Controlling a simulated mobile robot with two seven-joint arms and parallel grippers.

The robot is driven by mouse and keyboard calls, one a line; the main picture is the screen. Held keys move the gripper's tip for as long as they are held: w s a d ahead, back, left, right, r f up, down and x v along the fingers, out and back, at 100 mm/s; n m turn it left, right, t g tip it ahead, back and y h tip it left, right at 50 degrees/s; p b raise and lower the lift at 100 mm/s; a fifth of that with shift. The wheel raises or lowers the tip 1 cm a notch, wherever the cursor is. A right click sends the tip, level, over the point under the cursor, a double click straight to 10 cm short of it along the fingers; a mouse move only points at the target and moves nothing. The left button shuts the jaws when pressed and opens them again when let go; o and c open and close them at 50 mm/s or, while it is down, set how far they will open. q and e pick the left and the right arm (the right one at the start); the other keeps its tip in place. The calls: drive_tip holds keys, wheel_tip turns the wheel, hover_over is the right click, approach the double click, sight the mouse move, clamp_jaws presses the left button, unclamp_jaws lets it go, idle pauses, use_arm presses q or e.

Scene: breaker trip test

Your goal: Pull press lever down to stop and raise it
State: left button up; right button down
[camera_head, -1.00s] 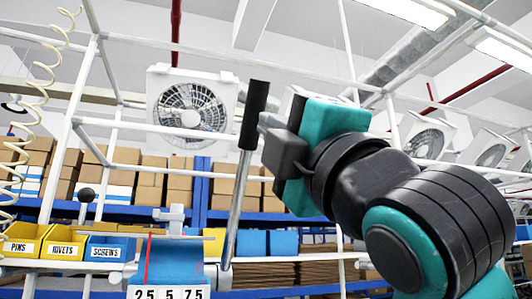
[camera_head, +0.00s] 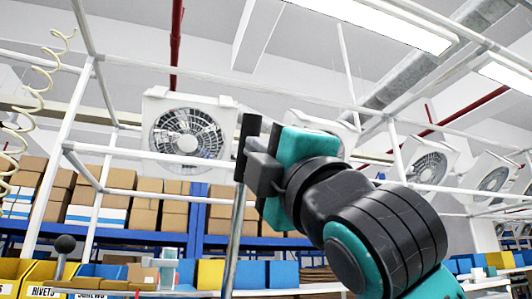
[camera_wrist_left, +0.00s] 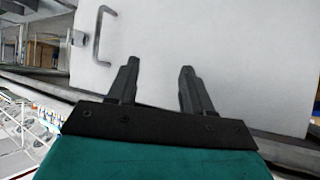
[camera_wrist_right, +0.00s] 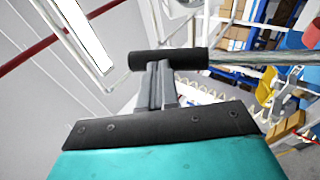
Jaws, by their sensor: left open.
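The press lever has a black grip (camera_head: 248,140) on a bare metal rod (camera_head: 235,240), leaning slightly in the head view. My right gripper (camera_head: 250,165) is at the grip. In the right wrist view its fingers (camera_wrist_right: 160,72) are close together, and their tips meet the black grip (camera_wrist_right: 185,61), which lies across them. The grip does not appear to be between the fingers; whether they touch is hard to tell. The press's lower part is out of the head view. My left gripper (camera_wrist_left: 158,85) is open and empty, in front of a pale panel.
A dark ball-topped knob (camera_head: 65,244) and a yellow rivets bin (camera_head: 40,275) stand at the lower left. White frame bars, a fan (camera_head: 187,132) and shelves of cardboard boxes (camera_head: 115,195) are behind. A grey handle (camera_wrist_left: 97,35) is on the pale panel.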

drive_tip(key=x, duration=0.2)
drive_tip(key=p+x, duration=0.1)
drive_tip(key=x, duration=0.1)
drive_tip(key=d+p+x, duration=0.1)
drive_tip(key=x, duration=0.1)
drive_tip(key=shift+w, duration=0.4)
drive_tip(key=shift+w+a+r+g, duration=0.1)
drive_tip(key=shift+w+g, duration=0.2)
drive_tip(key=shift+g, duration=0.1)
drive_tip(key=shift+w+a+m+h, duration=0.2)
drive_tip(key=shift+w+m+h, duration=0.2)
drive_tip(key=shift+w+h, duration=0.1)
use_arm(q)
drive_tip(key=r, duration=0.3)
drive_tip(key=shift+w+a+r, duration=0.15)
drive_tip(key=shift+w, duration=0.15)
drive_tip(key=shift+s, duration=0.2)
